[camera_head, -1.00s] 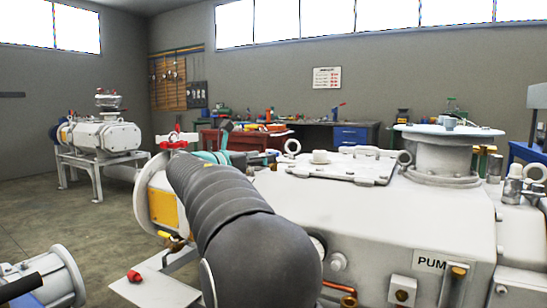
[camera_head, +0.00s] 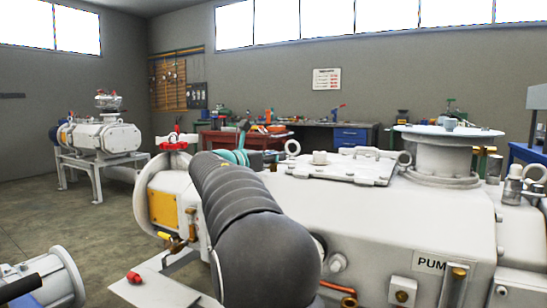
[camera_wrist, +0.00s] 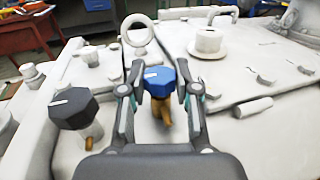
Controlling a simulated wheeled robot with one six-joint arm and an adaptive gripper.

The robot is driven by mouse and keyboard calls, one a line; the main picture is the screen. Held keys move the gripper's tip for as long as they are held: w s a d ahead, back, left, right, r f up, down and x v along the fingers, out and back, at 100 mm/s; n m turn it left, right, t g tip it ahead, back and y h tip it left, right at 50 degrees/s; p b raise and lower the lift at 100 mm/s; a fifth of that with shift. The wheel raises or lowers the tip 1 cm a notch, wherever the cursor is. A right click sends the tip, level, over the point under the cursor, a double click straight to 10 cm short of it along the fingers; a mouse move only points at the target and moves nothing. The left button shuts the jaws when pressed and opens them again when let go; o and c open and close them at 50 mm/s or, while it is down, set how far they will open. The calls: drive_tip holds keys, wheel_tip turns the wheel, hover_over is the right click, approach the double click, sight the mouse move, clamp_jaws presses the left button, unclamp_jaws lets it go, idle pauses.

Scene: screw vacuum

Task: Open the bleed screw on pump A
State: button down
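A large pale pump (camera_head: 400,220) fills the right of the head view; its label (camera_head: 431,264) reads "PUM", the rest hidden by a fitting. In the wrist view, a blue knob (camera_wrist: 159,77) with a white mark sits on a brass stem on the pump's top. My gripper (camera_wrist: 161,75) has one finger on each side of this knob, open, with no clear contact visible. A black knob (camera_wrist: 74,108) with a white mark stands to the left. No text marks either knob as the bleed screw. In the head view my arm hides both knobs.
A lifting ring (camera_wrist: 137,30) stands just beyond the blue knob, and a capped port (camera_wrist: 208,42) is to its right. A red-handled valve (camera_head: 177,140) is at the pump's left end. Another pump (camera_head: 105,135) stands on a frame at the back left.

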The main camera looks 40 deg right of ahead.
drive_tip(key=shift+n+t, duration=0.3)
drive_tip(key=shift+t, duration=0.1)
drive_tip(key=n+t+b, duration=0.1)
drive_tip(key=t, duration=0.1)
drive_tip(key=n+t+y, duration=0.1)
drive_tip(key=n+t, duration=0.1)
drive_tip(key=shift+s+d+y+b, duration=0.1)
drive_tip(key=shift+s+y+b, duration=0.05)
drive_tip(key=shift+y+b, duration=0.2)
drive_tip(key=n+t+y+b, duration=0.1)
drive_tip(key=n+t+y, duration=0.1)
drive_tip(key=t, duration=0.1)
drive_tip(key=n+t+y+b, duration=0.1)
drive_tip(key=n+t+y, duration=0.1)
drive_tip(key=shift+t+b, duration=0.3)
drive_tip(key=shift+t, duration=0.1)
drive_tip(key=shift+r+n+t+y, duration=0.1)
drive_tip(key=shift+n+t+y, duration=1.6)
drive_tip(key=shift+n+y, duration=0.65)
drive_tip(key=shift+y, duration=0.5)
drive_tip(key=c, duration=0.8)
unclamp_jaws()
